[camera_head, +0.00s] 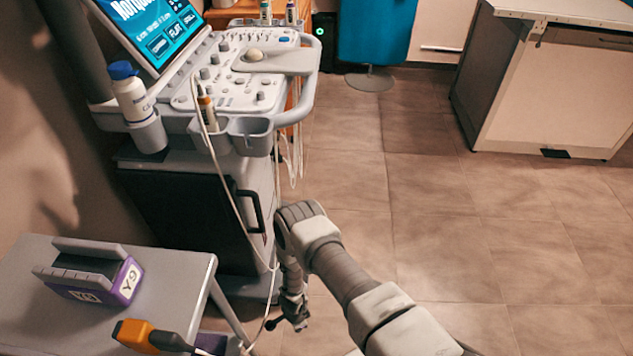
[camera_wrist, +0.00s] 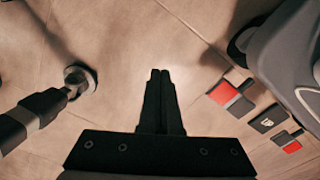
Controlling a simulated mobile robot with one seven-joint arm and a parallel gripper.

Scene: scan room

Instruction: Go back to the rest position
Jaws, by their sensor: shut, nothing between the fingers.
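My gripper (camera_head: 290,318) hangs pointing down below my bent arm in the head view, beside the lower right of the ultrasound cart (camera_head: 262,190). In the wrist view my gripper (camera_wrist: 160,75) has its two dark fingers together, with nothing between them and bare floor tiles beyond. My arm reaches in from the lower right of the head view.
A grey table (camera_head: 165,320) at lower left holds a purple-and-grey box (camera_head: 95,275) and an orange-handled tool (camera_head: 145,335). Cables (camera_head: 232,215) hang by the cart near my arm. Red-and-grey pedals (camera_wrist: 230,97) lie right in the wrist view. Open floor (camera_head: 480,240) lies right.

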